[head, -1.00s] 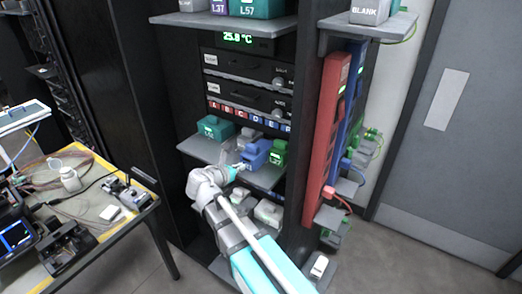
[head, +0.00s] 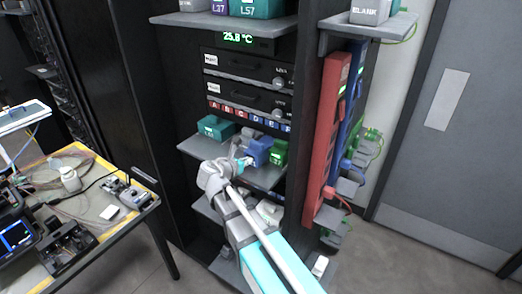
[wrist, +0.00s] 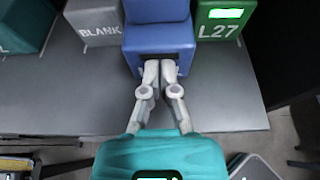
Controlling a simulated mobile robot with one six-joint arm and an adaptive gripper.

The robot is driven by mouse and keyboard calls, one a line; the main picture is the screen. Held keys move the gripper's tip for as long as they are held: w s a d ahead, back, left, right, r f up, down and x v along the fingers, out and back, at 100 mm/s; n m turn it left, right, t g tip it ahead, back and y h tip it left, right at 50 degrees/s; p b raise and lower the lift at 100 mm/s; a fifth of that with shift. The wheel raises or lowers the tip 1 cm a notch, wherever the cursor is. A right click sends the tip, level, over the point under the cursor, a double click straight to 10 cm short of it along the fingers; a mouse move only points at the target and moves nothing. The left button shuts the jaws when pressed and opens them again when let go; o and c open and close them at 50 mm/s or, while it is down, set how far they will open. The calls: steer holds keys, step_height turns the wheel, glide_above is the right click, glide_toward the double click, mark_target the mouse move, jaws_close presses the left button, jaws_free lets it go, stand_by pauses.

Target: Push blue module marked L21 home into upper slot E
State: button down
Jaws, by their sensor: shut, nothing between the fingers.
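The blue module (head: 258,150) sits on the middle rack shelf, below the row of lettered slot labels (head: 250,119). It shows large at the top of the wrist view (wrist: 160,38), with a dark recess low in its near face. No L21 marking is readable on it. My gripper (wrist: 160,66) is shut, its fingertips together at that recess, and nothing is between them. In the head view my gripper (head: 243,163) is at the blue module's near side. How deep the module sits in the slot is hidden.
A green module marked L27 (wrist: 220,30) stands close on the right. A grey BLANK module (wrist: 95,24) is close on the left, with a teal module (head: 214,127) farther left. The shelf (wrist: 60,95) is bare in front. A red upright unit (head: 327,140) stands to the right.

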mark_target(255, 153)
steer(key=shift+w+d, duration=0.8)
steer(key=shift+w, duration=0.2)
steer(key=shift+w+d, duration=0.8)
steer(key=shift+w, duration=0.15)
steer(key=shift+s+a, duration=0.85)
steer(key=shift+s, duration=0.2)
steer(key=shift+s+a, duration=0.8)
steer(key=shift+s, duration=0.25)
steer(key=shift+s+a, duration=0.85)
steer(key=shift+s, duration=0.2)
